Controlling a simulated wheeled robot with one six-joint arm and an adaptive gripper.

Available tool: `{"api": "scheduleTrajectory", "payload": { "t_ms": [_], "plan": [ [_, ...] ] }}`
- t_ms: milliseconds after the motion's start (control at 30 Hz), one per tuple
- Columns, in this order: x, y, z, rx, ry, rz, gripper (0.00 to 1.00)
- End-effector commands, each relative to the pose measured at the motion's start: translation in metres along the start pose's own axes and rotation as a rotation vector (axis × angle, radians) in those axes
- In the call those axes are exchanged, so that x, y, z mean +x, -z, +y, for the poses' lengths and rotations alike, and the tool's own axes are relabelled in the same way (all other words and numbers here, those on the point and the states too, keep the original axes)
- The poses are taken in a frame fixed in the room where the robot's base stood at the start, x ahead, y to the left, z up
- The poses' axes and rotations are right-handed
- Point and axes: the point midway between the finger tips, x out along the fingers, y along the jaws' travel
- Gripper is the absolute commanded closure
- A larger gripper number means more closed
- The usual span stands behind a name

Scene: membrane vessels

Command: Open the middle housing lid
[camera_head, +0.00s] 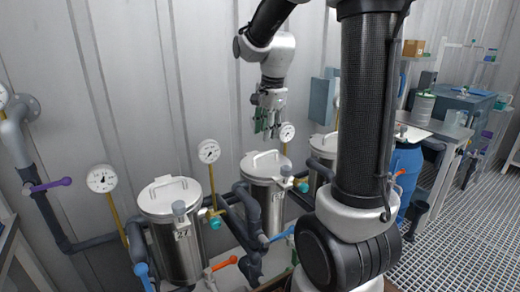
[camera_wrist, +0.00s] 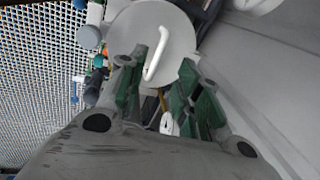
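The middle housing (camera_head: 266,204) is a steel cylinder with a number tag, standing between two similar housings. Its round lid (camera_head: 250,172) lies flat on top and looks closed, with a pale bar handle (camera_head: 264,154) across it. My gripper (camera_head: 268,130) hangs above this lid, pointing down, apart from the handle. In the wrist view, a round lid (camera_wrist: 178,30) with a white bent handle (camera_wrist: 157,55) shows beyond the fingertips. My gripper (camera_wrist: 160,92) has its green-padded fingers spread with nothing held between them. The fingers' lower parts hide some of the view.
The left housing (camera_head: 180,243), tagged 27, and the right housing (camera_head: 318,172) stand close by, the latter partly behind my arm. Pressure gauges (camera_head: 209,151), dark pipes and coloured valve handles crowd around them. A corrugated wall (camera_head: 120,90) rises behind. Grating floor (camera_head: 465,230) is clear at right.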

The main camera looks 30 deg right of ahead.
Motion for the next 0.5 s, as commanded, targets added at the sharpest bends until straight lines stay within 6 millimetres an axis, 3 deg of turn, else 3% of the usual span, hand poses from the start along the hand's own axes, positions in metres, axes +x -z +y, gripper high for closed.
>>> {"api": "scheduleTrajectory", "payload": {
  "t_ms": [167, 500],
  "plan": [
    [0.007, 0.000, 0.000, 0.098, 0.000, 0.000, 0.66],
    [0.061, 0.000, 0.001, 0.098, -0.002, 0.000, 0.66]
  ]
}}
